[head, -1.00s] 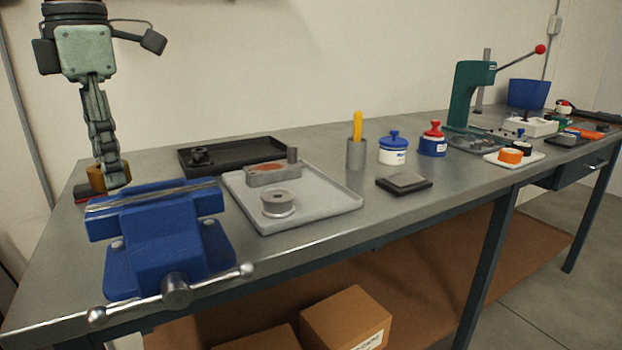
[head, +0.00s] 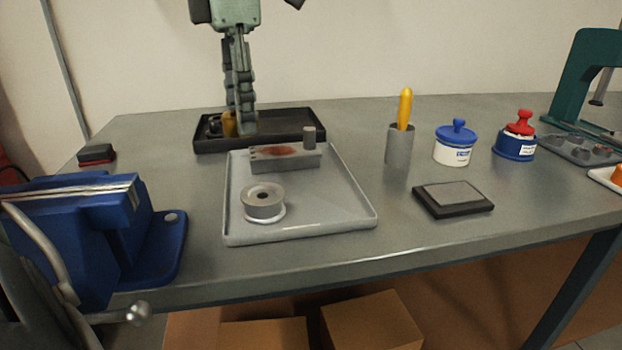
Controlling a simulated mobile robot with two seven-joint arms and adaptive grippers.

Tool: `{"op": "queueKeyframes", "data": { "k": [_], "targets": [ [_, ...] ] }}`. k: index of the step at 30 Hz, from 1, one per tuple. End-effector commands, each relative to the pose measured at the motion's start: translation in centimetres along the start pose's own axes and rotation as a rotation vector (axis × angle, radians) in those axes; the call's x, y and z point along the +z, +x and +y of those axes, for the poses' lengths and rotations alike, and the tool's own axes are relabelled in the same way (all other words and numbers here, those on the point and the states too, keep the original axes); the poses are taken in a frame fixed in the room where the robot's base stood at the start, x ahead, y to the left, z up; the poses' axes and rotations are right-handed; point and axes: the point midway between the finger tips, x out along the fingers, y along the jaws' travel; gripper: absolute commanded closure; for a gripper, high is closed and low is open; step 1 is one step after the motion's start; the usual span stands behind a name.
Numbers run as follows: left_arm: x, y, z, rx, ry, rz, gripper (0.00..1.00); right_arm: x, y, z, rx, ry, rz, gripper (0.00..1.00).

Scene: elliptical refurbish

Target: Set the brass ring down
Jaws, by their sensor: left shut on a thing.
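The brass ring (head: 229,123) is in the fingers of my left gripper (head: 241,125). The gripper points down, shut on the ring, over the left part of the black tray (head: 290,142) at the back of the bench. The fingers partly cover the ring. I cannot tell whether the ring touches the tray floor. A small dark part (head: 213,127) lies in the tray just left of the ring. My right gripper is not in view.
In front is a grey tray (head: 330,215) with a rust-marked block (head: 285,160) and a round metal spool (head: 264,202). A blue vise (head: 110,230) stands at left. A grey cup (head: 399,147) with a yellow handle stands to the right. Bare bench lies between vise and trays.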

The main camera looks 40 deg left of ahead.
Motion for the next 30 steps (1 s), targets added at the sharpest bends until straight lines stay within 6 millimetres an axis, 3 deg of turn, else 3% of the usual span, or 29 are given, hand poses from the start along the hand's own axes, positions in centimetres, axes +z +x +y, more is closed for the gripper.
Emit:
{"op": "queueKeyframes", "data": {
  "k": [6, 12, 20, 27, 30],
  "targets": [
    [3.4, 3.1, -3.8, 0.000, 0.004, 0.010, 0.98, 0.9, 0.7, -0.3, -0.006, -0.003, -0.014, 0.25],
    [5.9, 5.2, -6.4, 0.000, 0.002, 0.005, 0.98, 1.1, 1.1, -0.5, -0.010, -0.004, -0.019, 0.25],
    [6.6, 6.7, -7.2, -0.003, 0.000, 0.003, 0.98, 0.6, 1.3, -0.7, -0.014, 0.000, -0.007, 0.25],
    [6.6, 9.8, -7.1, -0.002, -0.002, 0.000, 0.98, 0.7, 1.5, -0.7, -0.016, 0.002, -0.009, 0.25],
    [6.6, 9.8, -7.1, -0.001, -0.003, -0.002, 0.98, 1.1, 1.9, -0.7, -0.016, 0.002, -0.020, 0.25]
  ]
}}
